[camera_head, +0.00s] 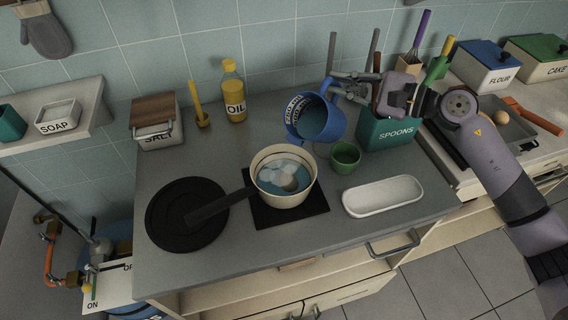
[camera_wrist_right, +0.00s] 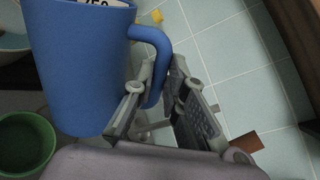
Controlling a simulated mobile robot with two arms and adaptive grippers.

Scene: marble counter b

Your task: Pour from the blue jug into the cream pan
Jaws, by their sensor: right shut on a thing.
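The blue jug (camera_head: 324,122) is held in the air above the counter in the head view, tilted with its mouth facing the camera and toward the pan side. Bluish contents show inside it. My right gripper (camera_head: 340,88) is shut on the jug's handle; the right wrist view shows the jug (camera_wrist_right: 82,70) and the fingers (camera_wrist_right: 150,100) at its handle. The cream pan (camera_head: 284,197) stands on a dark square mat, left of and nearer than the jug. Blue liquid and pale lumps show in it. No stream is visible between them. My left gripper is not in view.
A green cup (camera_head: 345,157) stands just below the jug, and a white oblong dish (camera_head: 383,196) is right of the pan. A black lid or pan (camera_head: 172,222) lies left. The teal spoons holder (camera_head: 391,130) stands behind right; the oil bottle (camera_head: 234,92) stands behind.

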